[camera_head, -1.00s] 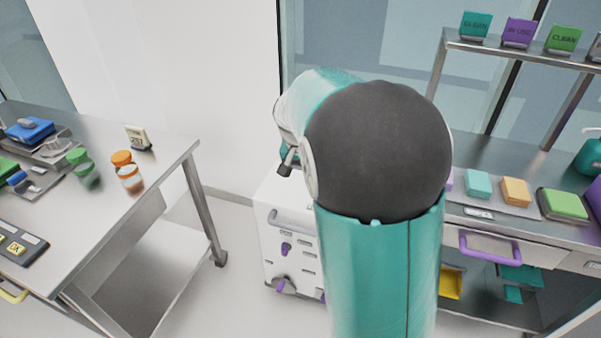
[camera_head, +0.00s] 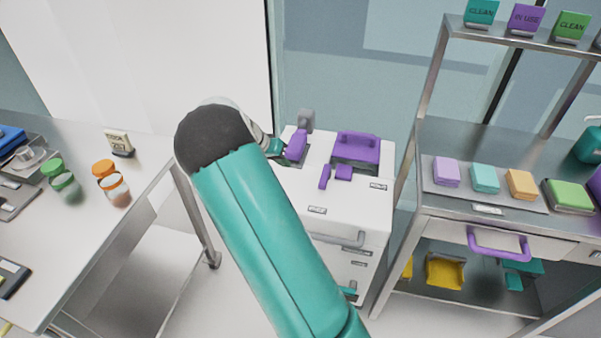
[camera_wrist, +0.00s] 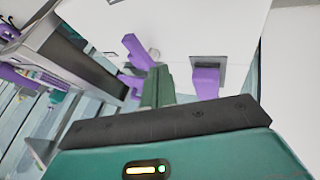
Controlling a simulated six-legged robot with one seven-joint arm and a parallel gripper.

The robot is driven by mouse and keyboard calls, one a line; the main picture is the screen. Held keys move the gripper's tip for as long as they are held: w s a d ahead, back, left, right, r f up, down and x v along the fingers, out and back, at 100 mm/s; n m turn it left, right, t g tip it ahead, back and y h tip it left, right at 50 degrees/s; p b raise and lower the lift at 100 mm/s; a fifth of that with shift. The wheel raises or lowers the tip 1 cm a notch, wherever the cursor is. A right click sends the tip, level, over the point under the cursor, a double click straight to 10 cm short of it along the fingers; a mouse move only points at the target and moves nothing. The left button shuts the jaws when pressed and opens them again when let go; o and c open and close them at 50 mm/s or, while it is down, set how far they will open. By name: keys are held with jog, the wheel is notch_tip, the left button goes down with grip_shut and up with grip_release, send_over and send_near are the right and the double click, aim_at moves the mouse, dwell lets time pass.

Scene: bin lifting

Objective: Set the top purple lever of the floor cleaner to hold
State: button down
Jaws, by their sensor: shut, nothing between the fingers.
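The floor cleaner (camera_head: 345,207) is a white box with purple parts on top. A slim purple lever (camera_head: 324,177) stands beside a small purple block (camera_head: 343,172), in front of a larger purple handled part (camera_head: 357,147). Another purple piece (camera_head: 297,148) is at the left, close to my gripper (camera_head: 277,147). I cannot tell which is the top lever. In the wrist view, my gripper (camera_wrist: 157,86) is shut and empty, its teal fingers pointing at the white top. A tilted purple piece (camera_wrist: 137,52) and a purple piece at a grey slot (camera_wrist: 206,82) lie either side of the fingertips.
A steel table (camera_head: 110,215) with jars (camera_head: 112,186) stands at left. A steel shelf (camera_head: 433,200) with coloured blocks stands close on the cleaner's right; its drawer has a purple handle (camera_head: 499,243). A glass wall is behind. Floor shows between table and cleaner.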

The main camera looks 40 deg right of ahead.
aim_at(325, 179)
jog(key=x, duration=0.9)
jog(key=shift+w+d+f, duration=0.1)
jog(key=shift+d+f, duration=0.15)
jog(key=shift+d, duration=0.1)
jog(key=s+d, duration=0.2)
jog(key=s, duration=0.1)
jog(key=shift+s+d+f, duration=0.1)
jog(key=shift+d+f, duration=0.2)
jog(key=shift+d, duration=0.1)
